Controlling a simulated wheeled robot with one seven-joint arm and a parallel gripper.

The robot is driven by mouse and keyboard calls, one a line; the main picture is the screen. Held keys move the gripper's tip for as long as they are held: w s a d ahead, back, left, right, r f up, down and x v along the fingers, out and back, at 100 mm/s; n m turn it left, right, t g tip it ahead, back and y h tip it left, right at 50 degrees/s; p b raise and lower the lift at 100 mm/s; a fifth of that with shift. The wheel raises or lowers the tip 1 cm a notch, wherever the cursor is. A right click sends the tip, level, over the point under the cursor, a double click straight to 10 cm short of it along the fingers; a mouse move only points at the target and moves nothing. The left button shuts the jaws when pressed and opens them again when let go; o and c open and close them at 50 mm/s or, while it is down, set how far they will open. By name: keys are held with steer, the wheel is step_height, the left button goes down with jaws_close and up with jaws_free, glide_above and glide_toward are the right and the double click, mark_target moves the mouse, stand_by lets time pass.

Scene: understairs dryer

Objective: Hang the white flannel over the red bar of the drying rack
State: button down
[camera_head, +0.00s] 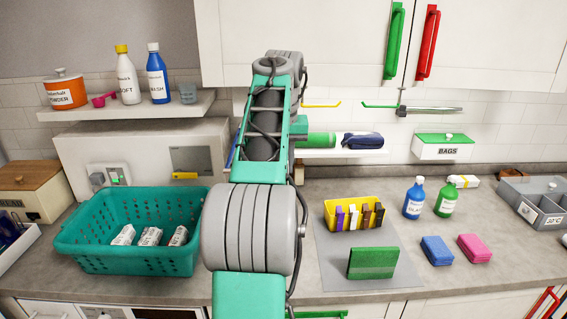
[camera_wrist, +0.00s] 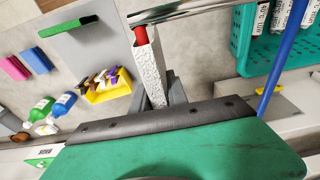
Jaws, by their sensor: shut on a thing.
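The white flannel (camera_wrist: 150,76) is a narrow, speckled white strip in the wrist view. My gripper (camera_wrist: 160,97) is shut on its lower part in that picture, with grey fingers on either side. A short red piece of bar (camera_wrist: 140,37) shows right at the flannel's upper end, very close to it or touching. I cannot tell whether the flannel lies over the bar or beside it. In the head view my arm hides the gripper, the flannel and the red bar. A yellow bar (camera_head: 322,105) and a green bar (camera_head: 379,105) show beside the arm.
A blue bar (camera_wrist: 289,52) and a chrome rail (camera_wrist: 190,9) are close by in the wrist view. A teal basket (camera_head: 85,245) stands left on the counter, a yellow bin (camera_head: 331,222) to the right. Bottles stand on the left shelf (camera_head: 130,108). Cupboards hang above.

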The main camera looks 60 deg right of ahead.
steer(key=shift+f, duration=0.15)
steer(key=c, duration=1.2)
jaws_free()
